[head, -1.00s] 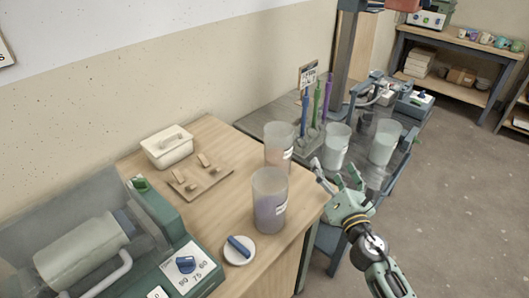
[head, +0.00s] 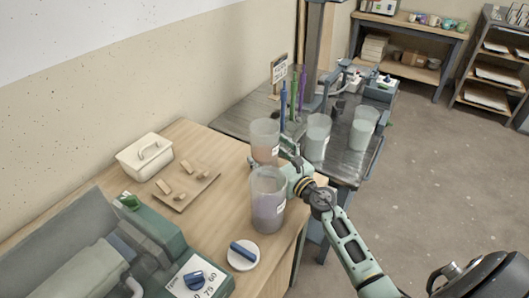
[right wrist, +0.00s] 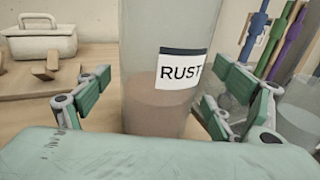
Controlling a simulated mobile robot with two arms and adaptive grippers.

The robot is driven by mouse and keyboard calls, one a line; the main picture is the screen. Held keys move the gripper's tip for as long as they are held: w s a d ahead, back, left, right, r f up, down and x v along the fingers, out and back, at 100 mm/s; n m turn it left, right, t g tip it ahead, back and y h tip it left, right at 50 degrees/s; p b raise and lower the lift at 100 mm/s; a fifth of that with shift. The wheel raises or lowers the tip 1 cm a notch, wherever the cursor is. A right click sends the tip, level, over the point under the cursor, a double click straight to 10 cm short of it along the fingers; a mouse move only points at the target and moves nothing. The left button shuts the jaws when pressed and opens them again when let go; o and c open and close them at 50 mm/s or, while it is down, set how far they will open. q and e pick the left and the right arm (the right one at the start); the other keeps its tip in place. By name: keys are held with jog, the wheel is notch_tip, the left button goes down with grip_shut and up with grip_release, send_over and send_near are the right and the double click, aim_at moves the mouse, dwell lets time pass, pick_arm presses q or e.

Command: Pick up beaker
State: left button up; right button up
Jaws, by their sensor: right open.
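A clear beaker with a RUST label and reddish-brown contents (head: 264,140) stands upright near the wooden table's far right edge. It fills the middle of the right wrist view (right wrist: 160,100). My right gripper (head: 271,158) is open, with a finger on either side of this beaker. In the right wrist view my right gripper (right wrist: 165,88) shows gaps between its fingers and the glass. A second beaker with purple contents (head: 267,208) stands in front, close beside my right wrist. My left gripper is not in view.
Two beakers with pale contents (head: 317,138) (head: 364,130) stand on the dark table (head: 235,118) behind. Blue, green and purple rods (head: 293,100) stand there too. A lidded white box (head: 146,157), a wooden board (head: 188,188) and a white disc (head: 243,255) sit on the wooden table.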

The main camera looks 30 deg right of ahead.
aim_at(258, 132)
jog(key=shift+w+a, duration=0.1)
jog(key=shift+w, duration=0.55)
jog(key=shift+w+a, duration=0.1)
jog(key=shift+w, duration=0.15)
jog(key=c, duration=1.7)
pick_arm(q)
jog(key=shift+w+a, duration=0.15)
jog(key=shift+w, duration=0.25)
pick_arm(e)
jog(key=shift+r, duration=0.1)
jog(key=shift+c, duration=0.3)
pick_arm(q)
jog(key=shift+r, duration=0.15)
pick_arm(e)
jog(key=shift+r, duration=0.1)
jog(key=shift+r+p, duration=0.65)
jog(key=shift+r, duration=0.1)
notch_tip(258, 132, up, 3)
jog(key=shift+f+p, duration=0.1)
jog(key=shift+p, duration=0.95)
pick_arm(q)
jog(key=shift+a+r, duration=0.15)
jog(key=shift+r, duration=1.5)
pick_arm(e)
jog(key=s+d+r, duration=0.6)
jog(key=d, duration=0.4)
jog(key=shift+r, duration=0.2)
